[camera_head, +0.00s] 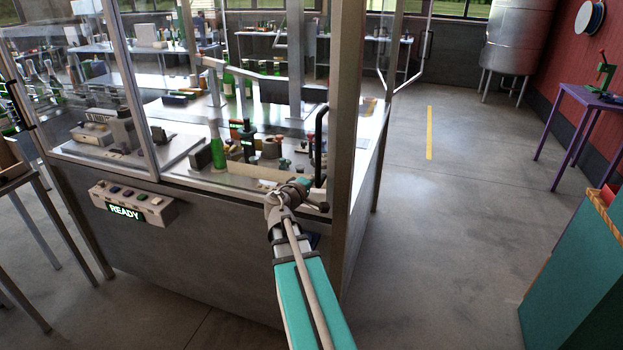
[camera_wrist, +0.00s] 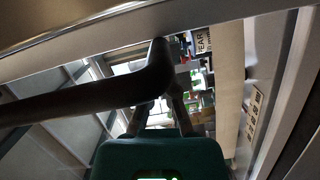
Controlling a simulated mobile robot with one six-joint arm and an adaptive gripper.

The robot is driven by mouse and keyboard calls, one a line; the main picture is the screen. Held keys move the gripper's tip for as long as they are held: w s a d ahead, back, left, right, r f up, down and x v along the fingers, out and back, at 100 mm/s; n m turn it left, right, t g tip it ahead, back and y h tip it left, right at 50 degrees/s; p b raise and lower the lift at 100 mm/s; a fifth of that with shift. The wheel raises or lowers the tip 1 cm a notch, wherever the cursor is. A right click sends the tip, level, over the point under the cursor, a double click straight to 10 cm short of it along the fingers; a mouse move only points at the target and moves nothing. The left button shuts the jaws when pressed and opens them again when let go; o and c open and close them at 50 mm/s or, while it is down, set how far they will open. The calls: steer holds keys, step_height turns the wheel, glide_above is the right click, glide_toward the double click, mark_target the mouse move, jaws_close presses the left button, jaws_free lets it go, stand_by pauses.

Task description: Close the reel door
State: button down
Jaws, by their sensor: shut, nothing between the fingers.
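The glass-sided machine cabinet (camera_head: 200,225) stands in front of me. A dark upright handle (camera_head: 319,140) is on a clear front panel beside the right corner post. My gripper (camera_head: 303,183) is at the lower end of this handle, shut and empty. In the wrist view the dark handle (camera_wrist: 85,100) crosses close in front of my gripper (camera_wrist: 157,95) and hides its fingertips; contact cannot be told. Another glass door (camera_head: 408,65) with a dark handle (camera_head: 427,44) stands swung out at the cabinet's far right side. I cannot tell which door is the reel door.
A control box (camera_head: 135,203) reading READY is on the cabinet front. A green bottle (camera_head: 217,150) stands inside. Floor to the right is clear, with a yellow stripe (camera_head: 429,133). A purple table (camera_head: 590,97) and a teal cabinet (camera_head: 575,275) are at right.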

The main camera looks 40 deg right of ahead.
steer(key=shift+s, duration=0.15)
steer(key=v, duration=1)
stand_by(0.4)
steer(key=shift+f, duration=0.1)
stand_by(0.4)
steer(key=a+f+m+g+y, duration=0.2)
steer(key=a+f+y, duration=0.6)
steer(key=a+f, duration=0.45)
steer(key=s+a+f+g+y, duration=0.1)
steer(key=a+y, duration=0.3)
steer(key=a, duration=0.6)
steer(key=s+a+f+n+g+y, duration=0.1)
steer(key=a+f+y, duration=0.3)
steer(key=a, duration=0.7)
steer(key=shift+s+a+y, duration=0.2)
steer(key=shift+s+y, duration=0.2)
steer(key=shift+s, duration=0.2)
